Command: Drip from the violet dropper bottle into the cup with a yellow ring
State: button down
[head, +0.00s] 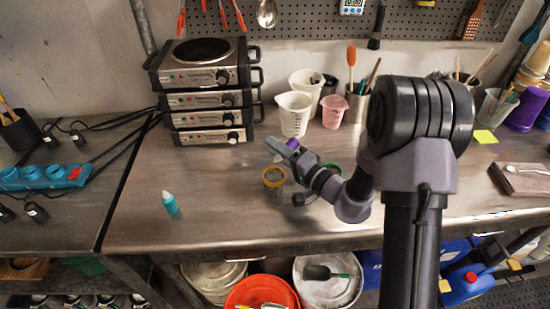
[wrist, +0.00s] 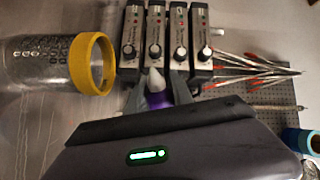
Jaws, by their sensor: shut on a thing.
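My gripper (head: 280,147) is shut on the violet dropper bottle (head: 293,144), which also shows between the fingers in the wrist view (wrist: 158,100). Its pale tip (wrist: 155,79) points up in that turned picture, while the cup's mouth faces right, so the bottle looks tipped well away from upright. The cup with a yellow ring (head: 273,184) stands upright on the bench just below the gripper in the head view. In the wrist view the clear cup (wrist: 45,63) lies left of the bottle, apart from it. No drop can be seen.
A teal dropper bottle (head: 170,205) stands at the front left. A green-ringed thing (head: 333,170) is partly hidden by my arm. Stacked hotplates (head: 207,88), a white jug (head: 294,114) and a pink cup (head: 334,111) stand behind. The bench between teal bottle and cup is clear.

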jog(key=n+b, duration=0.1)
jog(key=b, duration=0.1)
jog(key=n+b, duration=0.3)
jog(key=b, duration=0.2)
jog(key=shift+s+a+r+n, duration=0.2)
jog(key=shift+a+r+n, duration=0.05)
jog(key=shift+n, duration=0.15)
dwell(1.0)
